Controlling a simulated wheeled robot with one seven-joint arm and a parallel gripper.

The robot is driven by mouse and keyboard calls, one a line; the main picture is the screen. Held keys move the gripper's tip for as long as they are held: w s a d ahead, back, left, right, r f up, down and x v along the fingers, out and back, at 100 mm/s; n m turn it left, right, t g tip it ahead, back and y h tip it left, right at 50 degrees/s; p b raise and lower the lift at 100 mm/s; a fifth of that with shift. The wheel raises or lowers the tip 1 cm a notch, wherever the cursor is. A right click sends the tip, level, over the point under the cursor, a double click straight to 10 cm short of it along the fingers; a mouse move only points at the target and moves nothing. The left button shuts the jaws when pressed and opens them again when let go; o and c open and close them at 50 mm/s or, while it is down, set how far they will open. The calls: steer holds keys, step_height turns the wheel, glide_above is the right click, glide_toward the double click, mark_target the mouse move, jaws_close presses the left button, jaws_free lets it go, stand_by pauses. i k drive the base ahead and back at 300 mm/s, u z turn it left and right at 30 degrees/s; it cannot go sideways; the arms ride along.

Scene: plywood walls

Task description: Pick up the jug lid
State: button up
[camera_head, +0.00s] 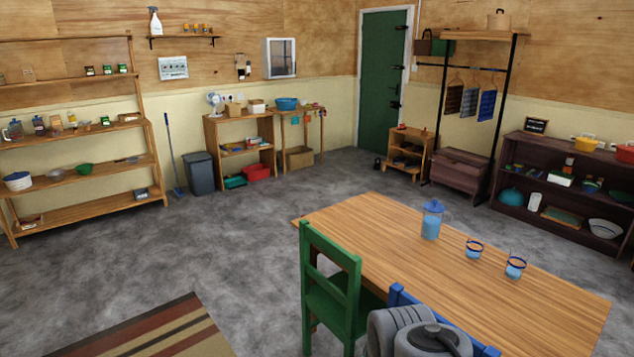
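A clear jug (431,227) with blue contents stands upright on the wooden table (380,225). Its blue jug lid (433,206) sits on top of it. Two small glasses with blue rims, one (474,250) nearer the jug and one (515,268) further right, stand on the same table. Grey rounded links of my own arm show at the bottom edge, in front of the table's near side. My gripper is not in view, so I cannot see what it holds.
A green chair (332,285) and a blue chair (400,296) stand at the table's near side. A striped rug (160,335) lies at the lower left. The grey floor (220,240) between table and shelves is clear. A dark shelf (560,190) stands beyond the table.

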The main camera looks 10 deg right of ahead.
mark_target(434, 206)
steer(key=u, duration=0.15)
steer(key=i, duration=1.7)
steer(key=u, duration=0.05)
